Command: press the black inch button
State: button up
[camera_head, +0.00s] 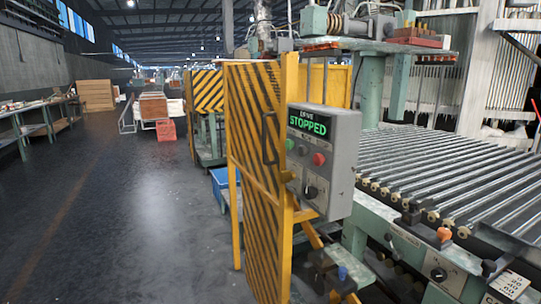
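A grey control box (343,165) is mounted beside a yellow-and-black striped panel, right of the picture's middle. Its lit screen (307,123) shows green letters reading "STOPPED", with a smaller word above. Below the screen sit a green button (289,144), a dark button (303,150) and a red button (319,159) in a slanting row. The dark button looks black, but its label is too small to read. A black rotary knob (311,191) sits lower on the same face. My gripper does not show in this view.
The striped panel (252,170) with a dark handle stands directly left of the box. A roller conveyor (445,175) and its green frame fill the right side. Open dark floor (130,200) lies to the left, with workbenches (38,120) along the far left.

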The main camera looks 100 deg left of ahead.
aim_at(303, 151)
jog(key=u, duration=3.05)
